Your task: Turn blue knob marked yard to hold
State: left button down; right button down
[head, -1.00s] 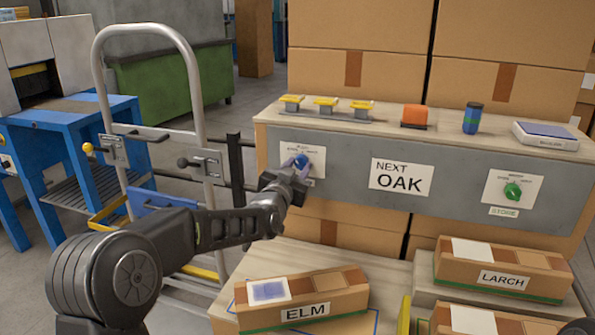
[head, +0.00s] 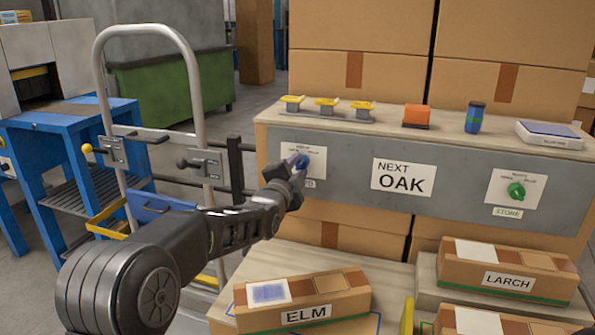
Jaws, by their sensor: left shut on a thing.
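The blue knob (head: 303,161) sits on a white dial plate (head: 318,163) at the left of the grey panel. My left gripper (head: 296,166) is shut on the blue knob, with its fingers at the knob's sides. The gripper covers much of the label below the plate, so its word cannot be read in full. The small print on the plate is too small to read surely, and the knob's pointer is hard to make out. My right gripper is not in view.
A green knob (head: 516,190) with a STORE label (head: 507,212) is on the panel's right. A NEXT OAK sign (head: 403,178) is between them. The ELM box (head: 345,312) and LARCH box (head: 480,262) lie below.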

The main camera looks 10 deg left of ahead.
pick_arm(q)
jog(key=m, duration=0.3)
jog(key=shift+m+b, duration=0.3)
jog(key=shift+b, duration=0.1)
dwell(0.3)
jog(key=c, duration=1)
grip_release()
jog(key=s, duration=0.7)
jog(key=shift+s+a+p, duration=0.25)
jog(key=shift+s+p, duration=0.15)
